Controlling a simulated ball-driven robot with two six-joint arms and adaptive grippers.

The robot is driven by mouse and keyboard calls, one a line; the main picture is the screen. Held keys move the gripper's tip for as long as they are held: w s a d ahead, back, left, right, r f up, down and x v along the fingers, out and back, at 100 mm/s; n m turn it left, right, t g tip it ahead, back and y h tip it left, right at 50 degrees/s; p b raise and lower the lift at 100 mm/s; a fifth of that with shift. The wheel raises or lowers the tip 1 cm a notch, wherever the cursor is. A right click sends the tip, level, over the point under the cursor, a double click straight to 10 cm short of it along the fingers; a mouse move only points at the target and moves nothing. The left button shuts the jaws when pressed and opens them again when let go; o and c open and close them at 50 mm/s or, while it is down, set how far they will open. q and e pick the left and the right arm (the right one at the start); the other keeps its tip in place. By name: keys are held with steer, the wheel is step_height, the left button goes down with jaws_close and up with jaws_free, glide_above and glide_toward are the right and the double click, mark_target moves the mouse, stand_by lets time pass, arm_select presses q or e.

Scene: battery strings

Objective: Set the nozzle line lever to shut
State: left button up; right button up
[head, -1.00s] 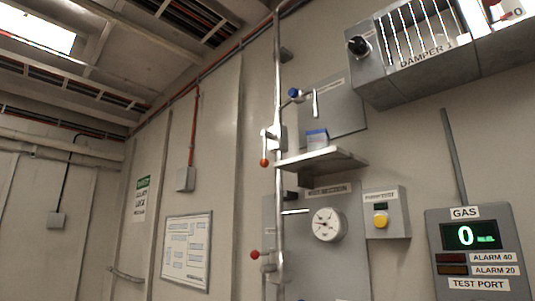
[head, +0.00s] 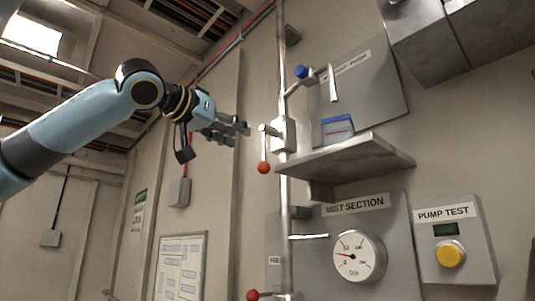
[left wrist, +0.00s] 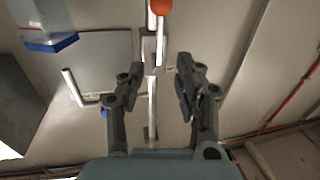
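A lever with a red ball end (head: 263,167) hangs down from a valve on the vertical pipe (head: 283,220). A second red-ball lever (head: 252,295) is cut off at the bottom edge. No readable label shows which is the nozzle line lever. My left gripper (head: 243,128) is left of the upper valve, apart from it, pointing right. In the left wrist view my left gripper (left wrist: 154,88) is open and empty, with the pipe (left wrist: 152,100) showing between its fingers and the upper ball (left wrist: 161,6) at the top edge. My right gripper is out of view.
A metal shelf (head: 350,165) with a blue-lidded box (head: 338,128) juts out right of the pipe. Above it is a blue-knobbed valve (head: 301,72). A gauge (head: 358,257) and pump test box (head: 452,240) are below.

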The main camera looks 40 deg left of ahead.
mark_target(264, 147)
arm_select(q)
steer(key=w+p, duration=0.6)
steer(key=w+a+p, duration=0.1)
steer(key=w+p, duration=0.2)
steer(key=shift+w+r, duration=0.1)
steer(key=shift+r, duration=0.15)
steer(key=shift+w+f+p, duration=0.15)
steer(key=shift+w+p, duration=0.3)
steer(key=shift+w, duration=0.15)
steer(key=shift+w+f, duration=0.1)
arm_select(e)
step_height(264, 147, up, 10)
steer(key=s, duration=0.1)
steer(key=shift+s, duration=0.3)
arm_select(q)
steer(key=c, duration=0.6)
jaws_close()
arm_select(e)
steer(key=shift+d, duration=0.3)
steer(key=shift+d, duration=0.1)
